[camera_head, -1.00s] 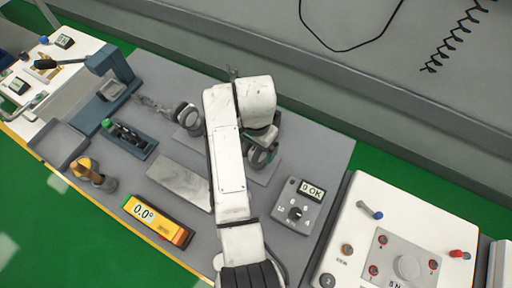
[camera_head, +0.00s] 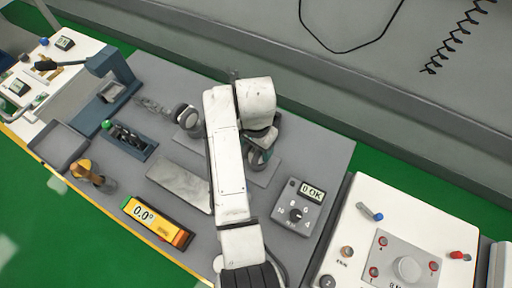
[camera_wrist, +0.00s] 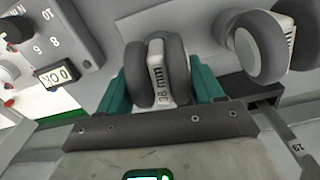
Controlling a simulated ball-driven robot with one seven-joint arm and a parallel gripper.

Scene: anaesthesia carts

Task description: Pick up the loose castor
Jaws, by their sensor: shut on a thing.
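A castor (camera_wrist: 158,72) with dark grey twin wheels and a pale middle marked in mm sits between the teal fingers of my gripper (camera_wrist: 160,88) in the wrist view. The fingers are shut on it, one on each side. In the head view this castor (camera_head: 259,159) is partly hidden by my white arm, and I cannot tell whether it touches the bench plate. A second, similar castor (camera_wrist: 262,45) stands apart to the right in the wrist view. It also shows left of my arm in the head view (camera_head: 187,118).
A grey dial box reading "0 OK" (camera_head: 299,207) stands close right of my gripper. A yellow level reading 0.0° (camera_head: 157,221) lies near the front edge. A blue press (camera_head: 112,75) and a blue holder (camera_head: 130,140) are left. A white cart (camera_head: 345,215) is at right.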

